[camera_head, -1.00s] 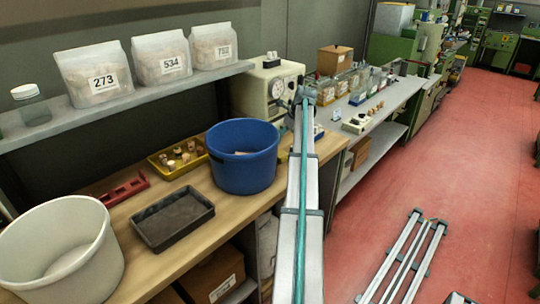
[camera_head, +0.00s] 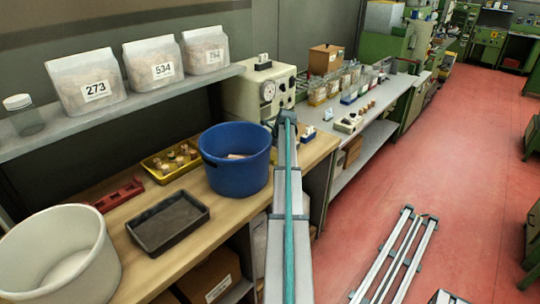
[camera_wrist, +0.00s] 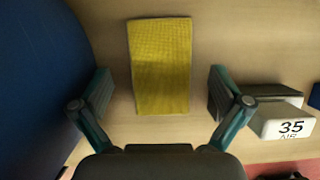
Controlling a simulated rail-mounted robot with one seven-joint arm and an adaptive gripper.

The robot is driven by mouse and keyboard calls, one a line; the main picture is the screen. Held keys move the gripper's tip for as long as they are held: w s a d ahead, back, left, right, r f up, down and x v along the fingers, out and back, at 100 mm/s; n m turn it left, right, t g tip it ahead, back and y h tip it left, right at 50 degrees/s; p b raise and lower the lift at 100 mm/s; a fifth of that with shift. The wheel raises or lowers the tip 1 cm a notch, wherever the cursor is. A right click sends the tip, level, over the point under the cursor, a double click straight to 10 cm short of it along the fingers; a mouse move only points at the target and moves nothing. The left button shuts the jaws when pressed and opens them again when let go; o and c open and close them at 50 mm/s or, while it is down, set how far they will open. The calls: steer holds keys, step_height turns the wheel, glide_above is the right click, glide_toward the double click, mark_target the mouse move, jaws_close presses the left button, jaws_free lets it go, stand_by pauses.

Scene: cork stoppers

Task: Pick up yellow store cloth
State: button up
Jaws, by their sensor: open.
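The yellow cloth (camera_wrist: 160,65) lies flat on the wooden bench in the wrist view, a textured rectangle slightly above the picture's middle. My gripper (camera_wrist: 160,95) is open, with one finger to the left and one to the right of the cloth, both apart from it. The height of the fingers above the bench is hard to tell. In the head view my arm reaches to the bench beyond the blue bucket, and the cloth cannot be made out there.
The blue bucket (camera_head: 237,165) stands close left of my gripper; its wall also fills the wrist view's left side (camera_wrist: 35,80). A white block marked 35 (camera_wrist: 285,125) lies close to the right finger. A dark tray (camera_head: 168,222), yellow bin (camera_head: 170,163) and white tub (camera_head: 60,255) stand further left.

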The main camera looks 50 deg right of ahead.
steer(key=shift+w+f, duration=0.15)
steer(key=shift+f, duration=0.25)
steer(key=c, duration=1.1)
steer(key=shift+r, duration=0.15)
steer(key=shift+c, duration=0.2)
step_height(320, 180, up, 28)
steer(key=b, duration=0.5)
steer(key=shift+b, duration=0.3)
steer(key=o, duration=0.4)
steer(key=c, duration=0.4)
